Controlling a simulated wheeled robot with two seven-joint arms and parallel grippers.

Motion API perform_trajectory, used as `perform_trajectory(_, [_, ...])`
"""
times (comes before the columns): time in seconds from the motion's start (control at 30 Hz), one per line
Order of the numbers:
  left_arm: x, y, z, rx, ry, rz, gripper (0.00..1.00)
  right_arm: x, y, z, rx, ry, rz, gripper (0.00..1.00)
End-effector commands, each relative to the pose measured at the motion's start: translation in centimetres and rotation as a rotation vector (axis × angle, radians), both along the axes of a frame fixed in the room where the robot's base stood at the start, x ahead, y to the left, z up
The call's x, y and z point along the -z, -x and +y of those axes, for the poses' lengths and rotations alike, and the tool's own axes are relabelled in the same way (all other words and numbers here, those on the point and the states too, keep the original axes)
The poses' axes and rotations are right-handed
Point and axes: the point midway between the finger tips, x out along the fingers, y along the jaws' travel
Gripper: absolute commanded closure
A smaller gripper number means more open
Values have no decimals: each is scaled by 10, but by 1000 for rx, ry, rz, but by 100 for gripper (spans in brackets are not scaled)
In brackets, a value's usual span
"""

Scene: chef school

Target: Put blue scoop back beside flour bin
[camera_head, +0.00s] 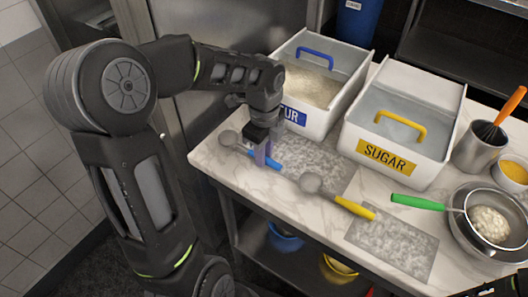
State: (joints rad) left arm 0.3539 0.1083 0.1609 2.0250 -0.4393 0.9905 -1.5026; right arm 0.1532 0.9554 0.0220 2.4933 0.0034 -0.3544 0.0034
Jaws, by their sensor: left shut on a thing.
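The blue scoop (267,162) has a blue handle and a grey metal bowl that points to the left. My left gripper (261,156) points down and is shut on its handle. The scoop is at the counter's left end, in front of the flour bin (318,117); I cannot tell whether it touches the counter. The flour bin is white with a blue handle and a blue label partly hidden by my left arm.
The sugar bin (411,154) stands right of the flour bin. A yellow-handled scoop (352,207) lies in front, near a grey mat (395,246). A green-handled strainer (420,202) rests over a bowl at right. A metal cup (477,151) holds an orange-handled whisk.

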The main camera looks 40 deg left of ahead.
Motion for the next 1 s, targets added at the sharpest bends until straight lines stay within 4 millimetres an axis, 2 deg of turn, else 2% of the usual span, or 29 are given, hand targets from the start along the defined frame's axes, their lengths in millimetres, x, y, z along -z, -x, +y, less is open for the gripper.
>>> perform_trajectory(0.23, [4,0,0,1,0,0,100,3,0,0,0,0,0,64])
perform_trajectory(0.27, [3,0,0,0,0,0,78,2,0,0,0,-1,0,64])
perform_trajectory(0.5, [3,0,0,0,0,0,58,2,0,0,0,-1,0,64])
perform_trajectory(0.77, [2,0,0,0,0,0,57,1,0,0,0,-1,0,64])
perform_trajectory(1.0, [-15,-1,0,1,-1,-4,57,1,0,0,0,0,0,64])
